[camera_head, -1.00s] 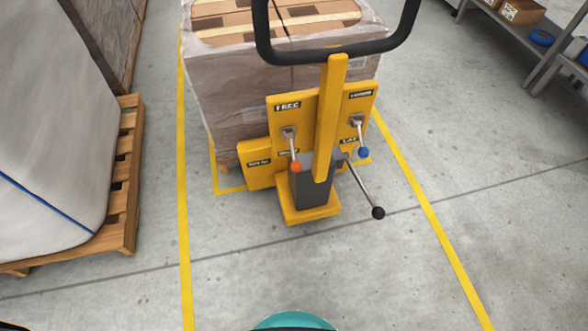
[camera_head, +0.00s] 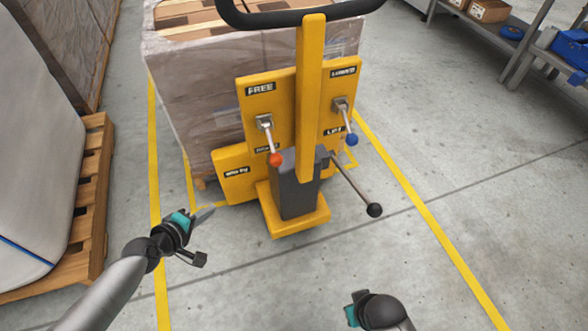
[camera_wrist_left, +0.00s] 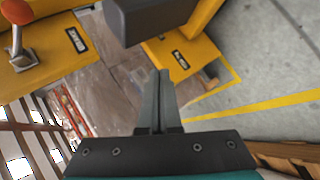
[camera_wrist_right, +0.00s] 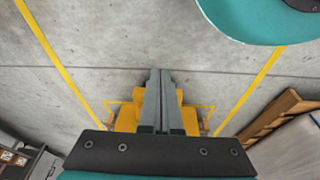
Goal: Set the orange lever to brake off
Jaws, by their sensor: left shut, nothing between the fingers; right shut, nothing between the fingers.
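The orange lever (camera_head: 270,142) sits on the left part of the yellow panel (camera_head: 252,103) of a pallet truck. Its orange ball end points down, away from the FREE label (camera_head: 261,89) above it. A label below is partly hidden by the lever. In the left wrist view the orange ball (camera_wrist_left: 17,12) is at the top left corner, near a label reading BRAKE (camera_wrist_left: 76,39). My left gripper (camera_head: 208,213) is shut and empty, below and left of the lever, apart from it.
A blue-ended lever (camera_head: 348,126) is on the panel's right side, and a black-ended lever (camera_head: 357,185) sticks out lower right. The yellow mast (camera_head: 311,90) stands between the two panel levers. A wrapped load (camera_head: 190,100) is behind. A wooden pallet (camera_head: 92,180) stands left. Floor in front is clear.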

